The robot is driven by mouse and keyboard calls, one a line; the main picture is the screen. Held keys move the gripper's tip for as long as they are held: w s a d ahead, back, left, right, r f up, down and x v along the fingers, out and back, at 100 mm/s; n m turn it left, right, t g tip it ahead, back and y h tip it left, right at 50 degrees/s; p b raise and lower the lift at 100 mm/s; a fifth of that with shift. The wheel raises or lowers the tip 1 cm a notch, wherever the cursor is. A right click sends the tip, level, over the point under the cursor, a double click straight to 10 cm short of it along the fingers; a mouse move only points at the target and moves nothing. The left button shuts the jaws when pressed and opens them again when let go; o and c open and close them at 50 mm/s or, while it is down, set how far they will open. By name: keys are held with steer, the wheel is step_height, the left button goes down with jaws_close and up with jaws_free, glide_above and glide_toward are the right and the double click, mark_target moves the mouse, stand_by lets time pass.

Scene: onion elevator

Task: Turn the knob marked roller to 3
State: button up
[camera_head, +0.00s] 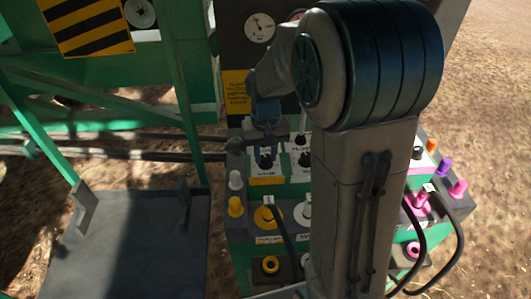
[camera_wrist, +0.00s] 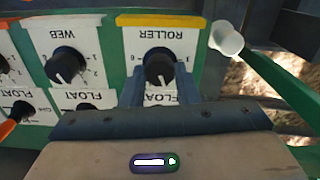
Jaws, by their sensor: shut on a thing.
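The roller knob (camera_wrist: 158,66) is a round black dial on a white plate headed ROLLER, which reads upside down in the wrist view. My gripper (camera_wrist: 160,78) has one finger on each side of this knob and is shut on it. The pointer of the knob is too small to read surely. In the head view my gripper (camera_head: 267,143) reaches down to the near-left part of the control box, over the black knob (camera_head: 266,160) with a yellow strip.
The WEB knob (camera_wrist: 66,65) sits to the left in the wrist view, with FLOAT knobs nearby. A white lever (camera_wrist: 226,38) stands close right of the roller plate. The control box (camera_head: 240,250) carries several coloured levers and cables. Green frame bars (camera_head: 185,95) stand left.

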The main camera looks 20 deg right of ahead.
mark_target(266, 157)
stand_by(0.3)
steer(key=o, duration=1)
step_height(266, 157, up, 14)
steer(key=shift+f, duration=0.1)
steer(key=s+f+t, duration=0.1)
steer(key=s+f, duration=0.1)
steer(key=s, duration=0.3)
steer(key=s+f+t, duration=0.1)
steer(key=s+f, duration=0.1)
steer(key=s, duration=0.4)
steer(key=s+f+n+t, duration=0.1)
steer(key=s+f, duration=0.1)
steer(key=s, duration=0.4)
steer(key=shift+f, duration=0.3)
